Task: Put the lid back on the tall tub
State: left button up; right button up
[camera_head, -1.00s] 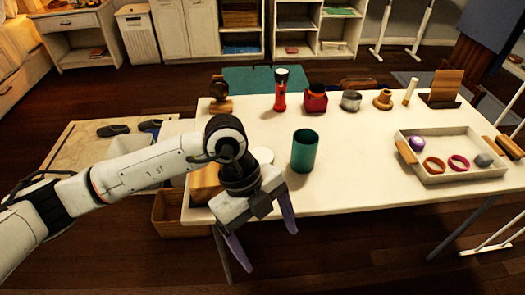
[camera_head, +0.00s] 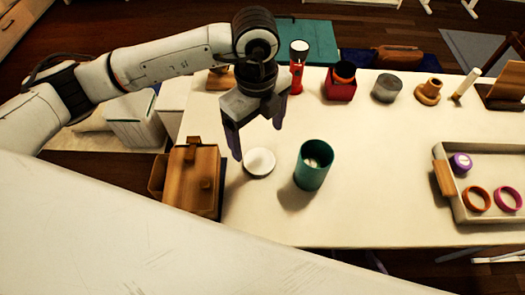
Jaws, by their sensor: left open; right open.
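The tall teal tub (camera_head: 311,176) stands upright on the white table with its top open. Its inside shows, with a pale patch at the bottom. A small white round disc that looks like the lid (camera_head: 259,163) lies flat on the table just left of the tub. My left gripper (camera_head: 259,139) is open and empty, fingers pointing down, above and slightly behind the disc. Whether a fingertip touches the table I cannot tell. My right gripper is not in view.
A wooden box (camera_head: 192,180) stands at the table's left end. A red flashlight (camera_head: 297,75), red pot (camera_head: 340,85), grey tin (camera_head: 387,88) and wooden piece (camera_head: 428,92) line the back. A white tray (camera_head: 490,150) with rings is at right. The table front is clear.

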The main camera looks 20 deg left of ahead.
pick_arm(q)
send_over(259, 161)
jog(key=f, duration=0.4)
jog(key=shift+s+f, duration=0.25)
jog(key=shift+f, duration=0.35)
pick_arm(e)
jog(key=shift+w+r, duration=0.15)
jog(key=shift+r, duration=0.15)
pick_arm(q)
jog(key=shift+w+f+p, duration=0.15)
jog(key=shift+f+p, duration=0.15)
jog(key=shift+f, duration=1)
jog(key=shift+w+f+p, duration=0.15)
jog(key=shift+f+p, duration=0.15)
jog(key=shift+f, duration=1)
pick_arm(e)
jog(key=shift+r, duration=0.35)
pick_arm(q)
jog(key=shift+c, duration=0.3)
jog(key=c, duration=1.2)
